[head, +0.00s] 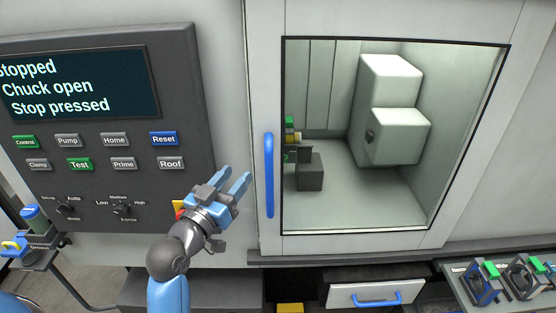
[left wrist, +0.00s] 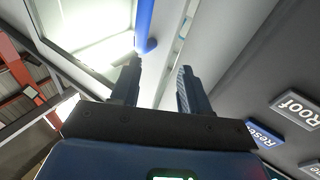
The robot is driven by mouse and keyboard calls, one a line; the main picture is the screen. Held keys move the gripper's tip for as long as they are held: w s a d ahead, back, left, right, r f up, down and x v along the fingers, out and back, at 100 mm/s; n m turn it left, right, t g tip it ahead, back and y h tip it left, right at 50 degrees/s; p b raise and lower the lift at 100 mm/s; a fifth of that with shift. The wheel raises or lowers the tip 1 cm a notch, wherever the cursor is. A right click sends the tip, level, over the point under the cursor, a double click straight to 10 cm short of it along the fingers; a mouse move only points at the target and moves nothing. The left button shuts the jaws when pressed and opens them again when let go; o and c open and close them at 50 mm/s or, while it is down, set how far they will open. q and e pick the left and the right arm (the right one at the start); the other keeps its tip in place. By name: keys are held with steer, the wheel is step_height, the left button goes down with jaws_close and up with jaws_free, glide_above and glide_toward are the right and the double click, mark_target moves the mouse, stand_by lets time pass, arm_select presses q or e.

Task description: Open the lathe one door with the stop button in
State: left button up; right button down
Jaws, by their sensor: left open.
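The lathe door (head: 262,120) is a pale framed panel with a large window, and it looks closed. Its blue vertical handle (head: 269,175) is on the door's left side; the handle's end also shows in the left wrist view (left wrist: 145,28), beyond the fingertips. My left gripper (head: 240,184) is open and empty, just left of the handle's lower part and apart from it. The control panel's screen (head: 80,85) reads "Stopped", "Chuck open", "Stop pressed". A yellow and red part (head: 179,208) is mostly hidden behind my left gripper; I cannot tell whether it is the stop button. My right gripper is not in view.
The control panel (head: 180,100) with buttons and knobs is left of the door. A drawer with a blue handle (head: 377,300) is below the door. A tray (head: 505,304) with green-topped parts is at lower right. Grease containers (head: 35,220) stand at far left.

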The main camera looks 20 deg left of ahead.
mark_target(267, 170)
arm_select(q)
steer(key=w+d+f+p, duration=0.1)
steer(key=w, duration=0.1)
steer(key=w+d+m+g+h+p, duration=0.1)
steer(key=w+d, duration=0.1)
steer(key=w, duration=0.1)
steer(key=w+d+f+g+p, duration=0.1)
steer(key=w+d, duration=0.1)
steer(key=shift+w+f+m+h, duration=0.3)
steer(key=shift+w+m, duration=0.1)
steer(key=shift+w+d+p, duration=0.1)
steer(key=shift+w+p, duration=0.2)
steer(key=shift+w, duration=0.25)
steer(key=shift+w+d+f, duration=0.1)
steer(key=shift+w+f, duration=0.05)
steer(key=shift+w, duration=0.2)
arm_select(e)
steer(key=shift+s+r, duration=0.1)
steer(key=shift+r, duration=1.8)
arm_select(q)
steer(key=shift+c, duration=0.4)
jaws_close()
